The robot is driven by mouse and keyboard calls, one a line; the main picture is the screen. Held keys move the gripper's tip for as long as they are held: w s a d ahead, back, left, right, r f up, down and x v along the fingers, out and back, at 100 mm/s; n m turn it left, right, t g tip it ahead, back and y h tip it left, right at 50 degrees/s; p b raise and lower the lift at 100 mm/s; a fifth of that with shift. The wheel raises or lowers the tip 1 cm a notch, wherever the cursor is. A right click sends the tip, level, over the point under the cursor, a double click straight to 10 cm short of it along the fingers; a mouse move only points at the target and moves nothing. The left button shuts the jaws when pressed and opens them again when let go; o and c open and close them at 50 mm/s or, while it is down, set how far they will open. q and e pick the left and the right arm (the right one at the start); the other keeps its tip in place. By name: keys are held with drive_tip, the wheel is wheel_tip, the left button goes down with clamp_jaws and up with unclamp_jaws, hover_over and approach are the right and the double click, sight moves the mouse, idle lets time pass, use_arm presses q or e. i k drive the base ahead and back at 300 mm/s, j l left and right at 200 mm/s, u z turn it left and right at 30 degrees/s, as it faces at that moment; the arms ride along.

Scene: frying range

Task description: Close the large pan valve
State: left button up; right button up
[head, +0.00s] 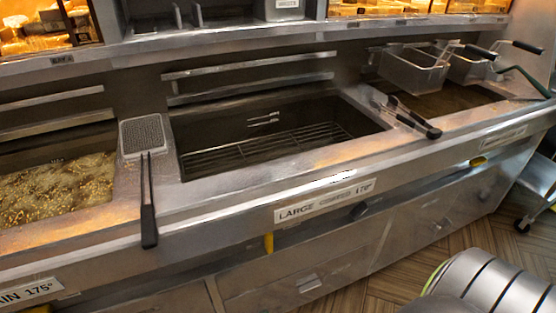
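The large pan (200,160) is in the middle of the range in the head view. Its well shows a wire rack at the bottom and no visible oil. The label (325,201) on the front below it reads "LARGE" and "170°". Neither of my grippers is in view.
A left pan (55,190) holds bubbling oil. A skimmer (145,145) and tongs (408,118) lie on the counter, handles toward the front. Baskets (415,70) hang over the right pan. Drawers (300,280) fill the lower front.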

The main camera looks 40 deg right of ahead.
sight(269, 237)
drive_tip(key=l+z, duration=0.15)
drive_tip(key=z, duration=0.8)
drive_tip(key=k+l, duration=0.05)
